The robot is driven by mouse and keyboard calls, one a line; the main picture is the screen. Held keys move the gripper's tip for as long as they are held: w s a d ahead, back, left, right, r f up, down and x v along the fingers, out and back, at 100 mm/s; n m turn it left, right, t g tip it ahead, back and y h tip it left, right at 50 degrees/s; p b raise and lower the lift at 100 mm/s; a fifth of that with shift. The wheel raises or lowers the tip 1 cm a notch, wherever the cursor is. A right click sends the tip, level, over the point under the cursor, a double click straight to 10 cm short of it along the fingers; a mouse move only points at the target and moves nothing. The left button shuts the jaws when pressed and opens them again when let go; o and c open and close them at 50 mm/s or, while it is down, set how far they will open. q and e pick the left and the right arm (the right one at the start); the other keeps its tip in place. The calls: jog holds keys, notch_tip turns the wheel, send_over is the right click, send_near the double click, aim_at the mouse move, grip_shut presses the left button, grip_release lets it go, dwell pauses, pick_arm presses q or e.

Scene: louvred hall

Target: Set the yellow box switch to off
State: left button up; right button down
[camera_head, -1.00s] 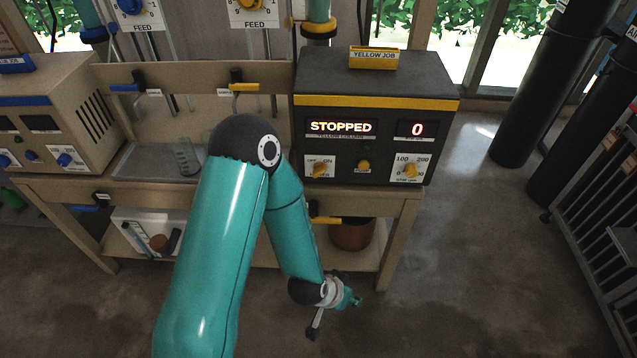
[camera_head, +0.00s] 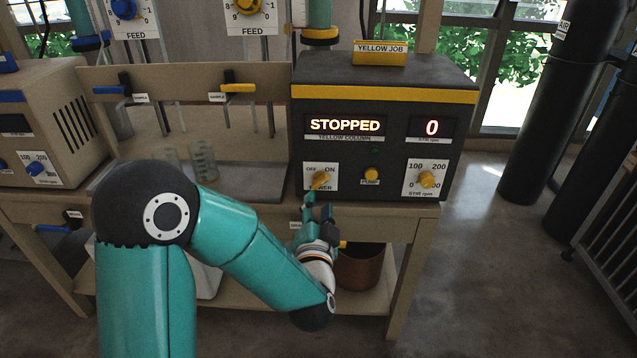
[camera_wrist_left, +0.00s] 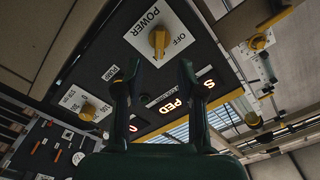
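The yellow box (camera_head: 388,93) is a dark control box with a yellow stripe and a YELLOW JOB sign, on the bench. Its display reads STOPPED and 0. The yellow POWER switch (camera_head: 320,181) sits low on its front left, under the OFF and ON labels. It seems to lean towards ON. My left gripper (camera_head: 318,207) is just below and in front of the switch. In the left wrist view the gripper (camera_wrist_left: 159,68) has its fingers apart with nothing between them, and the switch (camera_wrist_left: 158,42) shows beyond the gap between the tips. My right gripper is not in view.
The yellow PUMP button (camera_head: 371,174) and the stir knob (camera_head: 427,179) are right of the switch. Glass beakers (camera_head: 202,160) stand on the bench to the left. A brown pot (camera_head: 360,268) is on the lower shelf.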

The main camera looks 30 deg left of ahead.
aim_at(320, 185)
pick_arm(q)
jog(key=p+x, duration=0.1)
jog(key=x, duration=0.5)
jog(key=shift+x, duration=0.8)
jog(key=shift+d+f, duration=0.1)
grip_shut()
